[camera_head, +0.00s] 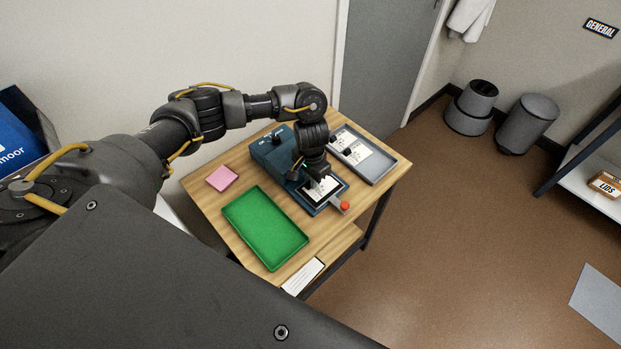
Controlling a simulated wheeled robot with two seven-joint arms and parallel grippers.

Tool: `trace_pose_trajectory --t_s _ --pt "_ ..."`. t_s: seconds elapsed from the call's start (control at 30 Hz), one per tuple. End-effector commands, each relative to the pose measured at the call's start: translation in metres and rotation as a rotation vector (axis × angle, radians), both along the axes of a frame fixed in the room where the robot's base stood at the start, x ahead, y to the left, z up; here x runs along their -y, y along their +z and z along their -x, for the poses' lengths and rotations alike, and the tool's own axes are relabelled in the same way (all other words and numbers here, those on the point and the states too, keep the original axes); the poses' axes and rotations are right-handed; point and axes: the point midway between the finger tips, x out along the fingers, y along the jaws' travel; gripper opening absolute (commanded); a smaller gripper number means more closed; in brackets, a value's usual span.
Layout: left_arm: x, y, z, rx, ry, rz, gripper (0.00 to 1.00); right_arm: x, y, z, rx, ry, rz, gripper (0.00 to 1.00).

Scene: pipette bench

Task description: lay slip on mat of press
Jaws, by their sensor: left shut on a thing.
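The blue press (268,150) stands at the back middle of the wooden table, with a dark mat (336,191) on its base and a red knob (345,206) at its front right. My left gripper (315,177) points down over the mat. It is shut on a white slip (322,188), which shows just below the fingers over the mat. I cannot tell whether the slip touches the mat. The fingertips are small and partly hidden by my wrist. My right gripper is out of view.
A grey tray (383,173) with white slips lies right of the press. A green tray (265,228) lies in front of it, and a pink pad (222,178) lies to the left. A white card (303,277) is at the front edge. Bins stand on the floor.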

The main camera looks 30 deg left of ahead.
Motion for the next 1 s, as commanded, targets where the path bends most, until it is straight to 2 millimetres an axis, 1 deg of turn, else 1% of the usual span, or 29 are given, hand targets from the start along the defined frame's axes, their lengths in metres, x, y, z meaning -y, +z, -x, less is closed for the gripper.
trace_pose_trajectory --t_s 0.17,0.2,0.37,0.6,0.7,0.77,0.87,1.0 --pt "0.0 -0.003 0.0 -0.001 0.0 0.0 0.0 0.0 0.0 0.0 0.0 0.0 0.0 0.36" --pt "0.0 -0.003 0.0 0.0 0.0 0.0 0.15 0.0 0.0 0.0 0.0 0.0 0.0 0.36" --pt "0.0 -0.003 0.0 0.0 -0.001 0.0 0.35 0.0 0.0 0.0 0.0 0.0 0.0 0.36" --pt "0.0 -0.003 0.0 0.0 0.0 0.0 0.35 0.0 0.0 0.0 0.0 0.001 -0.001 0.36" --pt "0.0 0.001 0.0 0.001 -0.001 0.0 0.35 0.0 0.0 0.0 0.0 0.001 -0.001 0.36" --pt "0.0 0.008 -0.001 0.002 -0.003 0.0 0.35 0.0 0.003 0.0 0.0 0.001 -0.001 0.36" --pt "0.0 0.026 -0.001 0.003 -0.004 -0.001 0.35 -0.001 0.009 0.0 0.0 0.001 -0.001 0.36" --pt "0.0 0.057 -0.001 0.005 -0.005 -0.002 0.35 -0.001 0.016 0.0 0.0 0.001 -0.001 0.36"
